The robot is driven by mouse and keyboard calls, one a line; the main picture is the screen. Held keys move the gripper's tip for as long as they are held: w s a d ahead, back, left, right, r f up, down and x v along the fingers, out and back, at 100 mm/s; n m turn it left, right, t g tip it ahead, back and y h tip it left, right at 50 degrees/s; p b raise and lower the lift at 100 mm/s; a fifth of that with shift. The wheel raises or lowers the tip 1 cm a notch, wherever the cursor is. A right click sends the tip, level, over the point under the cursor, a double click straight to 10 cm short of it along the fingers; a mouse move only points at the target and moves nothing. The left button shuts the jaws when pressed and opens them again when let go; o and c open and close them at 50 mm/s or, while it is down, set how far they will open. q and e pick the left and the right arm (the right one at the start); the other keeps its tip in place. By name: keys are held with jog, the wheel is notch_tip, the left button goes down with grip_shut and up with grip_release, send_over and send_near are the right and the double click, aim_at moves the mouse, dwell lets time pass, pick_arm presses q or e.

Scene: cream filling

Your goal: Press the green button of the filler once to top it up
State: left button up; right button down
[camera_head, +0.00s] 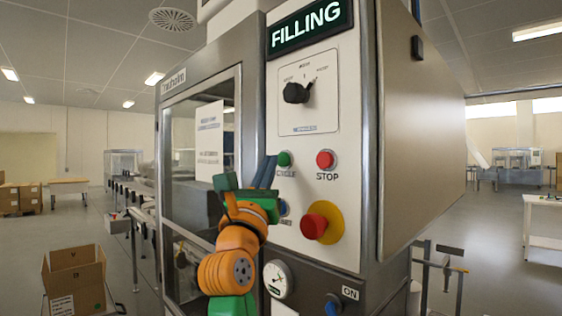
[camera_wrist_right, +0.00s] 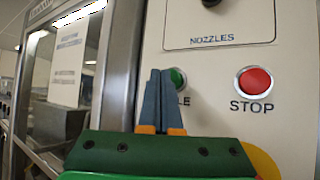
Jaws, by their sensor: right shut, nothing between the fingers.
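The filler's green button (camera_head: 284,159) sits on the pale front panel, above a label partly hidden by my fingers. It also shows in the right wrist view (camera_wrist_right: 179,77), where my fingertips cover its left part. My right gripper (camera_head: 270,160) is shut and empty, its blue-grey fingers pointing at the panel with the tips just left of the button in the head view. In the right wrist view the closed fingers (camera_wrist_right: 160,74) stand in front of the button. I cannot tell whether they touch it. My left gripper is not in view.
The red STOP button (camera_head: 325,159) is right of the green one. A large red knob on a yellow base (camera_head: 314,226) is below, and a blue button (camera_head: 283,207) sits partly behind my gripper. A black selector knob (camera_head: 296,93) is above. A glazed door (camera_head: 200,150) stands left.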

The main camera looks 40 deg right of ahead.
jog(key=shift+a, duration=0.25)
jog(key=a, duration=0.5)
jog(key=shift+s, duration=0.2)
dwell(0.6)
